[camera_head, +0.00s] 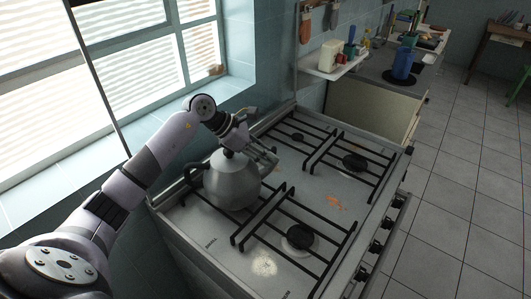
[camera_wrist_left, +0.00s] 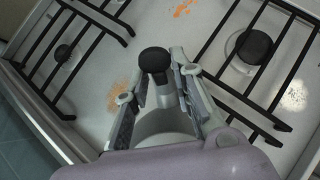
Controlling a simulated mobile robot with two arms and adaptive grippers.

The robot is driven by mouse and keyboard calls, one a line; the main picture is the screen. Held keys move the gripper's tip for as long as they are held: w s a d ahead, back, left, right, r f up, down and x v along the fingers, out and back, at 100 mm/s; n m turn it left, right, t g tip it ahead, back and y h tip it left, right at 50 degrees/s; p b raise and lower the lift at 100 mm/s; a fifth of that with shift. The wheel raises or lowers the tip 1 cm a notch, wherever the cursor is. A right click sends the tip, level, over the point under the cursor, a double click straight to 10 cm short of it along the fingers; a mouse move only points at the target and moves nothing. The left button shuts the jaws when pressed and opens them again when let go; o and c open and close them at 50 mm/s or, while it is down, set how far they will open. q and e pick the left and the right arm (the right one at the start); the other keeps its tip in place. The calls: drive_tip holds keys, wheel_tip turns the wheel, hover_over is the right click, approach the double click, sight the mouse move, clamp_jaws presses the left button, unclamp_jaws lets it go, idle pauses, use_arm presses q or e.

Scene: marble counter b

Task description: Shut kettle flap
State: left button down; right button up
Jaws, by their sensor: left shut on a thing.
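A grey metal kettle (camera_head: 232,186) stands upright on the left side of the stove, its dark handle (camera_head: 189,182) on the left. My left gripper (camera_head: 268,158) is over the kettle's upper right side, its fingers pointing right and down. In the left wrist view a round black knob-like part (camera_wrist_left: 155,60) shows between the fingertips of my left gripper (camera_wrist_left: 161,68), with the pale kettle body (camera_wrist_left: 162,122) below. The gripper is shut on a part of the kettle; the fingers hide exactly which. I cannot make out the flap or its angle. My right gripper is not in view.
The stove (camera_head: 275,224) has black grates and several burners, with orange stains on its top. A tiled wall and window run along the left. A shelf (camera_head: 334,66) and a counter with a blue pot (camera_head: 402,63) are beyond. Stove knobs line the right side.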

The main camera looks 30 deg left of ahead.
use_arm(q)
drive_tip(key=shift+r, duration=0.15)
drive_tip(key=shift+w+r+g+y+p, duration=0.1)
drive_tip(key=shift+r+g+y+p, duration=0.05)
drive_tip(key=shift+g+y+p, duration=0.35)
drive_tip(key=shift+w+d+r+g+y+p, duration=0.2)
drive_tip(key=shift+g+y+p, duration=0.3)
drive_tip(key=shift+y+p, duration=0.25)
drive_tip(key=shift+d+g+y+p, duration=0.1)
drive_tip(key=shift+g+y+p, duration=0.45)
drive_tip(key=shift+y, duration=0.2)
drive_tip(key=shift+w+d+g+y, duration=0.1)
drive_tip(key=shift+g+y, duration=0.45)
drive_tip(key=shift+y, duration=0.05)
drive_tip(key=shift+f, duration=0.1)
drive_tip(key=c, duration=1.6)
unclamp_jaws()
drive_tip(key=shift+c, duration=0.2)
